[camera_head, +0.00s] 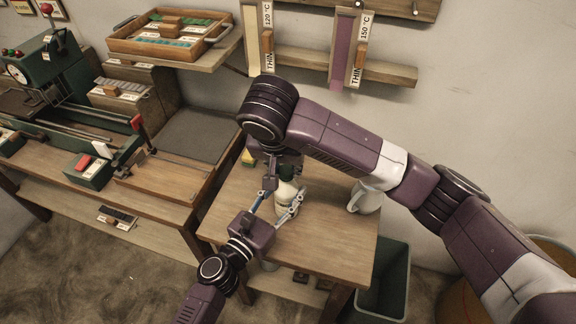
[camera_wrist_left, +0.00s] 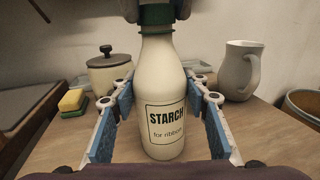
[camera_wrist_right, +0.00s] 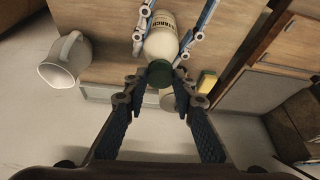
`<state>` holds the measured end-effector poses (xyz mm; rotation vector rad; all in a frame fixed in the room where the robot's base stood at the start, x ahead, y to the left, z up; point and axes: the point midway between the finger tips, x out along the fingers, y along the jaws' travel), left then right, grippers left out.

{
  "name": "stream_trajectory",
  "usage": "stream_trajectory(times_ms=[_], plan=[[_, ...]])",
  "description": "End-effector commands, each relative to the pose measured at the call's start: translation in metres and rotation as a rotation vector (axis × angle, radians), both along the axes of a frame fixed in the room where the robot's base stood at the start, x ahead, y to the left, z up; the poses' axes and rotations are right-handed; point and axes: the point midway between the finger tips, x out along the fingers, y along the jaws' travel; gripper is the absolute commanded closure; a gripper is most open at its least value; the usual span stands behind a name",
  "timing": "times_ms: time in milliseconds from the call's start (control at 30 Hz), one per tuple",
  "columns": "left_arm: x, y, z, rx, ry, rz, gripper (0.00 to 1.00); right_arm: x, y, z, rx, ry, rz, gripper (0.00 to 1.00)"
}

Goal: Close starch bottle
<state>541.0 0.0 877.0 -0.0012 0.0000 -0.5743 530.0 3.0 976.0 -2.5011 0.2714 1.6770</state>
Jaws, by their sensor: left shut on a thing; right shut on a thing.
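The cream starch bottle (camera_wrist_left: 165,85), labelled STARCH for ribbon, stands upright on the small wooden table. It also shows in the head view (camera_head: 286,196) and the right wrist view (camera_wrist_right: 161,42). My left gripper (camera_head: 275,207) is shut on the bottle's body from the front, one finger on each side. A green cap (camera_wrist_left: 155,17) sits at the bottle's neck; it also shows in the right wrist view (camera_wrist_right: 159,76). My right gripper (camera_wrist_right: 161,83) is shut on the cap from above. Whether the cap is fully tightened cannot be told.
A white jug (camera_head: 366,197) stands to the right on the table (camera_head: 325,241). A lidded pot (camera_wrist_left: 110,73) and a yellow-green sponge (camera_wrist_left: 72,101) are behind and left. A green bin (camera_head: 388,281) stands on the floor beside the table.

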Motion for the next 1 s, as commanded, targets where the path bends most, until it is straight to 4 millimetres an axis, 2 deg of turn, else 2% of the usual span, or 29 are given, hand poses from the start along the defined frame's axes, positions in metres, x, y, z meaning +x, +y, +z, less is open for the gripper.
stream_trajectory(times_ms=[367, 800, 1000], plan=[[0.000, -0.001, 0.000, 0.001, -0.001, -0.001, 1.00, 0.005, 0.007, 0.002, -0.005, -0.004, -0.641, 0.84], [0.000, -0.001, 0.000, 0.001, -0.001, -0.002, 1.00, 0.012, 0.008, 0.000, -0.002, -0.002, -1.545, 0.84], [0.000, -0.001, 0.000, 0.001, -0.001, -0.002, 1.00, 0.015, 0.007, 0.000, 0.000, -0.001, -1.846, 0.84]])
